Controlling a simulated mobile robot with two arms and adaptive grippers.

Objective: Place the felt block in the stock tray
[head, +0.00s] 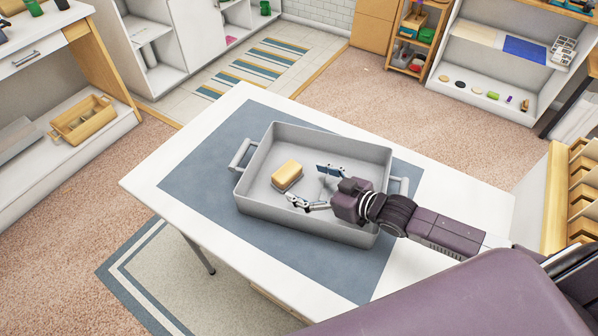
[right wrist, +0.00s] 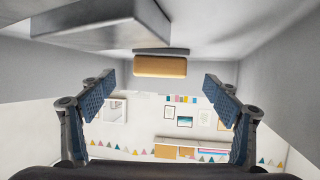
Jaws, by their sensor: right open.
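The felt block (head: 288,170) has a tan-yellow top and a grey underside. It lies inside the grey stock tray (head: 345,145), left of the tray's middle. My right gripper (head: 312,185) reaches into the tray from the right, with its two fingers spread and nothing between them. The block is just beyond the fingertips and appears apart from them. In the right wrist view the block (right wrist: 160,67) is ahead, centred between the open fingers (right wrist: 160,92). The tray's grey walls surround it there. My left gripper is not in view.
The tray stands on a blue-grey mat (head: 200,175) on a white table (head: 455,190). The tray is otherwise empty. A wooden crate (head: 82,120) sits on a low shelf at the left. Shelves with small items (head: 493,96) stand at the back right.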

